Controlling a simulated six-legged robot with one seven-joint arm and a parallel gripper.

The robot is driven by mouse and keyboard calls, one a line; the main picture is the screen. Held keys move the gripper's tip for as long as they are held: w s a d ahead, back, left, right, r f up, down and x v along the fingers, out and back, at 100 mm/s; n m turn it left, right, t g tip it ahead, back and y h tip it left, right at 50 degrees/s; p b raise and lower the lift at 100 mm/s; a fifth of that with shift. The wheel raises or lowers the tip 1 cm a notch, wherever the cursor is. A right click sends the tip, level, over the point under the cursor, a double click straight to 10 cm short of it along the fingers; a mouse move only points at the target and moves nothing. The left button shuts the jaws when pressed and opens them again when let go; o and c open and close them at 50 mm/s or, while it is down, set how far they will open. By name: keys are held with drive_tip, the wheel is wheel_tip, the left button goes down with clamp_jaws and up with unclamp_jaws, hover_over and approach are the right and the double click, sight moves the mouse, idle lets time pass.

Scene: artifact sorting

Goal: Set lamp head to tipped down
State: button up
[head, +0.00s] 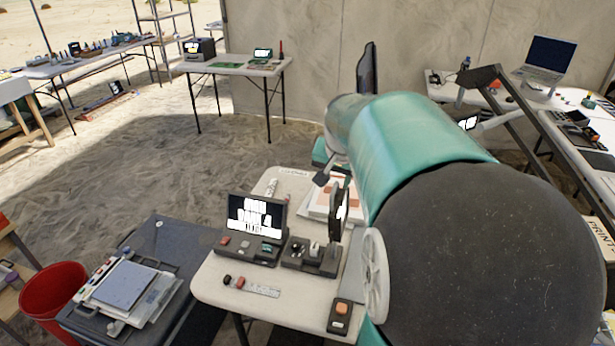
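A dark angled arm (483,77) at the right, over the right table, may also be part of a lamp. My large teal and dark arm fills the centre and right and hides much behind it. My gripper cannot be made out.
The near table (215,283) carries a small lit screen (257,216), control boxes (312,256) and papers. A laptop (546,58) is on the right table. Sandy floor (150,165) lies open at left.

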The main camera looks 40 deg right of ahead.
sight(333, 192)
drive_tip(key=x, duration=0.5)
drive_tip(key=shift+w+a, duration=0.1)
drive_tip(key=shift+c, duration=0.4)
clamp_jaws()
